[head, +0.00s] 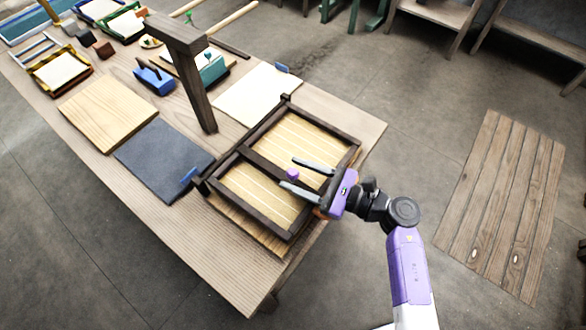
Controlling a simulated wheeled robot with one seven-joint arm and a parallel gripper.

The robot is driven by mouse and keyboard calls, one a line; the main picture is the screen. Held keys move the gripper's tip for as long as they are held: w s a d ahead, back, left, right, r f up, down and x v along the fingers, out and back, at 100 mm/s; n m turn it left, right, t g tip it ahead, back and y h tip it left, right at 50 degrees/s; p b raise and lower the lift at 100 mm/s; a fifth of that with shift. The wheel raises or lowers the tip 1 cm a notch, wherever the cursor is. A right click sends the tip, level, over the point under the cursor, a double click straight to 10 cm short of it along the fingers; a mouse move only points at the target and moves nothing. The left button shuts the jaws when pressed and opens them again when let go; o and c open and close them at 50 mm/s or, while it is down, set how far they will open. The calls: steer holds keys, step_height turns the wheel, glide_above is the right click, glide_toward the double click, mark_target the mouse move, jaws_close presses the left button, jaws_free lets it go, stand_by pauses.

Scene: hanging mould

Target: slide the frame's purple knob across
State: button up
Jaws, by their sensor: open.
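The frame (247,151) is dark wood with a pale slatted mesh inside and a dark bar across its middle. It lies at the near right end of the table. The small purple knob (293,174) sits on the frame's middle bar, towards the right side. My gripper (289,172) comes in from the right over the frame. Its two grey fingers are spread apart, one on each side of the knob in this view. I cannot tell whether either finger touches the knob or how high they are above it.
The wooden table (225,283) carries a dark grey mat (160,158), a pale board (108,112), and a white sheet (258,95). A dark wooden post (190,80) rises behind the frame. A blue block (155,80) and smaller frames lie farther back.

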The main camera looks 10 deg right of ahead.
steer(key=shift+w+a, duration=0.4)
steer(key=shift+a, duration=0.05)
jaws_close()
stand_by(1.2)
